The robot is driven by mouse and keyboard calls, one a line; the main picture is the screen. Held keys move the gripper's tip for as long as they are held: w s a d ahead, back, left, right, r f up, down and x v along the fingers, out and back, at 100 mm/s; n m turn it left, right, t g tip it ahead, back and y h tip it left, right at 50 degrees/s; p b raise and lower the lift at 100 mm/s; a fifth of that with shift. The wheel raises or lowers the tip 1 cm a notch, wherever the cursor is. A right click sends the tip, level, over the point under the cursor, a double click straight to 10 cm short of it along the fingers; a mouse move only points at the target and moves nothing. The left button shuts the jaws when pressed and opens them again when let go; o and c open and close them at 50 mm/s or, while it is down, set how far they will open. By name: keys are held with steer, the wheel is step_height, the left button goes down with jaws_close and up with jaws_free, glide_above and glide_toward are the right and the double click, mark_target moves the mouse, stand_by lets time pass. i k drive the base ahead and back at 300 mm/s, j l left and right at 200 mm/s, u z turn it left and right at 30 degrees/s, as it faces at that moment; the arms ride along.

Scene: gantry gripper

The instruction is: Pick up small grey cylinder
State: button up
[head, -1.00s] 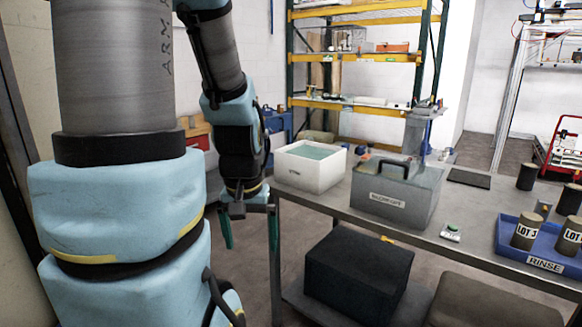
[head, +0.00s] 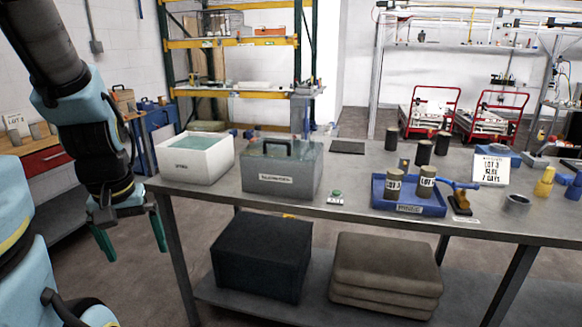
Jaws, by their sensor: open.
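My gripper (head: 131,237) hangs at the left of the head view, off the table's left end. Its two green fingers are wide apart with nothing between them. A short grey cylinder (head: 517,205) stands on the grey table (head: 350,175) at the right, far from my gripper. Two grey-brown cylinders with LOT labels, one on the left (head: 392,186) and one on the right (head: 427,182), stand in a blue RINSE tray (head: 408,209). Several dark cylinders (head: 424,152) stand behind the tray. I cannot tell which cylinder the task means.
A white bin (head: 195,160) and a grey lidded box (head: 281,175) stand on the table's left part. A small device with a green button (head: 336,197), a blue-handled tool (head: 460,200) and a LOT 3 sign (head: 491,170) are also there. A black box (head: 262,257) sits below.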

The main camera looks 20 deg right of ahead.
mark_target(394, 181)
steer(key=i+l+z, duration=0.15)
steer(key=l, duration=0.3)
steer(key=i+l+z, duration=0.15)
steer(key=i+l, duration=0.15)
steer(key=l, duration=0.15)
steer(key=i+l+z, duration=0.2)
steer(key=l, duration=0.25)
steer(key=i, duration=0.05)
